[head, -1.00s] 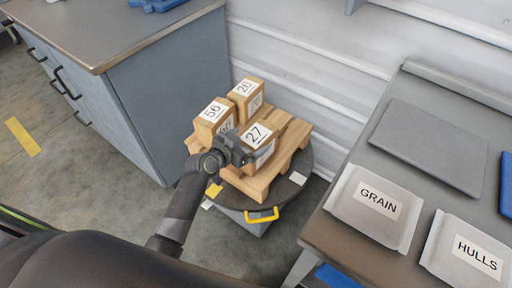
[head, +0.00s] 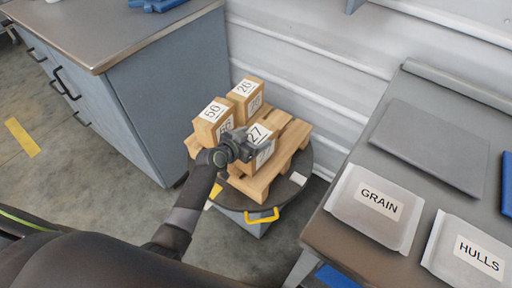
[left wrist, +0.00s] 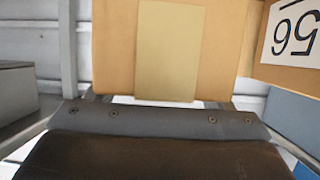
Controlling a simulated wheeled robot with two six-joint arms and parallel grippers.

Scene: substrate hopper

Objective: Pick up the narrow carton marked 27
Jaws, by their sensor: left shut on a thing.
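The narrow carton marked 27 (head: 264,133) is a light brown box with a white label on top, at the front of the wooden pallet. My left gripper (head: 248,148) is shut on it, partly covering its near left side. In the left wrist view the carton (left wrist: 115,50) fills the upper middle, upright, with a paler tape strip. I cannot tell whether it is clear of the pallet. Two similar cartons stand behind it: one marked 56 (head: 207,129) and one marked 26 (head: 245,100). The carton marked 56 also shows at the right of the left wrist view (left wrist: 270,72). My right gripper is not in view.
The wooden pallet (head: 290,134) rests on a round dark turntable (head: 294,186) with a yellow handle (head: 262,216). A grey cabinet (head: 165,95) stands to the left. A corrugated wall is behind.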

